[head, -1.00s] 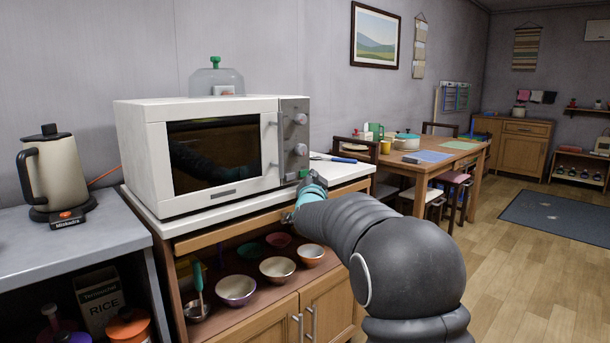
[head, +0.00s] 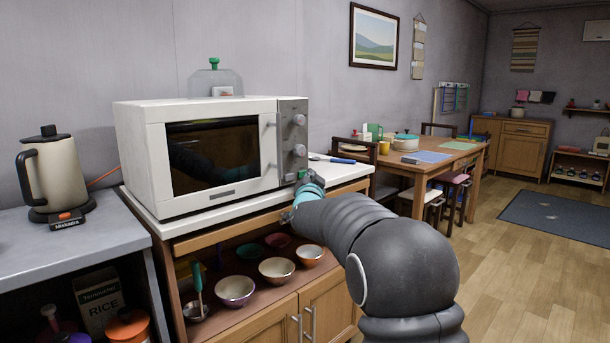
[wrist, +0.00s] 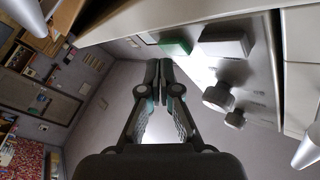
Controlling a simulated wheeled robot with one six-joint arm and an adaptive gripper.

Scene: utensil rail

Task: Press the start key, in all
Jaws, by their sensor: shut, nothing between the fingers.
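The white microwave (head: 222,105) stands on the counter with its door shut. Its grey control panel (head: 291,125) on the right has two round knobs and, low down, a small green key (head: 303,174). In the wrist view the green key (wrist: 176,47) sits beside a pale grey block (wrist: 224,41), with the knobs (wrist: 218,97) beyond. My gripper (wrist: 159,66) is shut and empty, its fingertips close beside the green key. In the head view my arm hides most of the gripper near the panel's lower corner. I cannot tell whether the fingertips touch the key.
A blue-handled utensil (head: 343,160) lies on the counter right of the microwave. A glass dome with a green knob (head: 214,64) stands on top of the microwave. A kettle (head: 55,175) is at the left. Bowls (head: 235,290) fill the shelf below.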

